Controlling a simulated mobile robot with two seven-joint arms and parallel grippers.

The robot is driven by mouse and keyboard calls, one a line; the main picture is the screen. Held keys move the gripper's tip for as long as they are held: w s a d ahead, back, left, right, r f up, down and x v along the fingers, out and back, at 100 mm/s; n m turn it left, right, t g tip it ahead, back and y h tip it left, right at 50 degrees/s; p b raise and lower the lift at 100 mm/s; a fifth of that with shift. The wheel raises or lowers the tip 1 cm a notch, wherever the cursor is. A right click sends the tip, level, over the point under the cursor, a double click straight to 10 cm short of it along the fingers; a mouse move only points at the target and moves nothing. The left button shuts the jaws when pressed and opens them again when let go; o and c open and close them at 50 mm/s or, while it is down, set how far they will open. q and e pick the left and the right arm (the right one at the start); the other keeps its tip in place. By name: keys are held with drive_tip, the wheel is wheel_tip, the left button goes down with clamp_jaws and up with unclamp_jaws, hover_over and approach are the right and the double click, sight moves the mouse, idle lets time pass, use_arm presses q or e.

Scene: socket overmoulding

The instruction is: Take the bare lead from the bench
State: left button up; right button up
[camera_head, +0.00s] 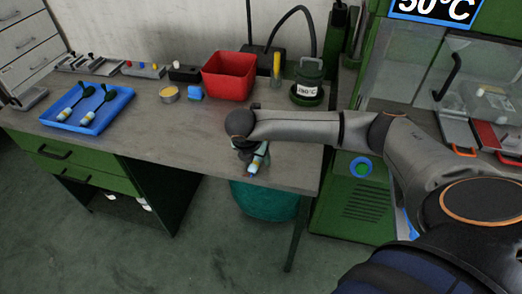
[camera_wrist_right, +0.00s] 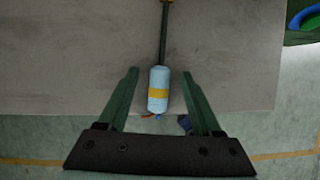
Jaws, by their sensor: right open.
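The bare lead (camera_head: 258,158) lies at the front edge of the bench (camera_head: 185,148), partly hidden by my right arm in the head view. In the right wrist view the lead (camera_wrist_right: 158,90) has a light blue sleeve with a yellow band, a dark shaft running away over the bench, and coloured wire ends toward me. My right gripper (camera_wrist_right: 158,98) is open, with one green finger on each side of the blue sleeve and a gap on both sides. It also shows at the bench edge in the head view (camera_head: 250,160). My left gripper is not in view.
A blue tray (camera_head: 122,99) with two similar leads lies at the bench's left. A red bin (camera_head: 229,75), a yellow tin (camera_head: 169,93), a blue block (camera_head: 195,92) and a green pot (camera_head: 307,82) stand along the back. A teal bin (camera_head: 265,203) is below the front edge.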

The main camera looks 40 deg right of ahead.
drive_tip(key=shift+c, duration=0.3)
clamp_jaws()
idle(0.3)
